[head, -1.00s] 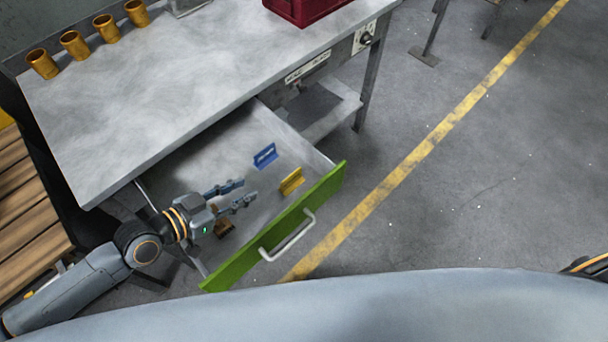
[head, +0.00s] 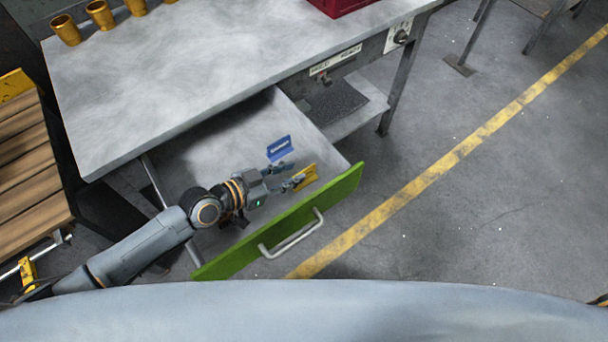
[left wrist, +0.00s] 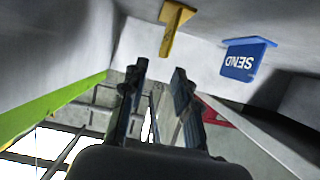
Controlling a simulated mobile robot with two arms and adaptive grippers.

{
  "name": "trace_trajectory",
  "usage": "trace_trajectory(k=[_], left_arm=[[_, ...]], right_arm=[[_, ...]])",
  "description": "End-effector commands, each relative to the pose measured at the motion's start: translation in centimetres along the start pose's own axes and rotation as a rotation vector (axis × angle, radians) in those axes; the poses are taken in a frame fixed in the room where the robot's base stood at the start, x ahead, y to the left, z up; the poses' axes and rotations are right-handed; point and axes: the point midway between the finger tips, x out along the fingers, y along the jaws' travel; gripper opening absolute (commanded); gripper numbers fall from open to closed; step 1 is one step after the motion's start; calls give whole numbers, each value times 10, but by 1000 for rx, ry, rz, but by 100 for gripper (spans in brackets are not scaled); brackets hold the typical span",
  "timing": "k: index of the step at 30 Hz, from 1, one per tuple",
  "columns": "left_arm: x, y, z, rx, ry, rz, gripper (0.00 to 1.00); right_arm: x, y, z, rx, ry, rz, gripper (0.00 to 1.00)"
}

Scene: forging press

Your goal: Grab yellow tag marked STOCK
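The yellow tag (head: 307,177) stands in the open drawer near its green front; its lettering is not readable. My left gripper (head: 287,176) is inside the drawer with its fingertips at the yellow tag's left side. In the left wrist view the yellow tag (left wrist: 174,25) shows edge-on, ahead of and roughly between the parted fingers of the left gripper (left wrist: 160,75), with gaps on both sides. A blue tag (head: 280,148) stands just behind it; in the left wrist view the blue tag (left wrist: 243,61) reads SEND, upside down. My right gripper is out of view.
The drawer's green front (head: 285,228) with a metal handle (head: 292,238) is close beside the gripper. The grey worktop (head: 190,75) overhangs the drawer's back. It carries brass cups (head: 101,14) and a red bin (head: 342,5). A wooden slatted pallet (head: 28,165) lies left.

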Motion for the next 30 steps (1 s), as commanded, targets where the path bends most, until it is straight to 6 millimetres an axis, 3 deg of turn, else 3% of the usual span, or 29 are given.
trace_trajectory(k=[5, 15, 23, 28, 30], left_arm=[[11, 0, 0, 1, 1, 0, 30], [56, -1, 6, 0, 1, 0, 30], [59, -1, 7, 1, 0, 0, 30], [59, -1, 7, 1, 0, 0, 0], [58, -1, 7, 1, 0, 0, 0]], right_arm=[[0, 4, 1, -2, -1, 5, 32], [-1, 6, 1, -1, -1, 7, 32], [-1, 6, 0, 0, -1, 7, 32], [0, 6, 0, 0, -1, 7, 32], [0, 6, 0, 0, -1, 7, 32]])
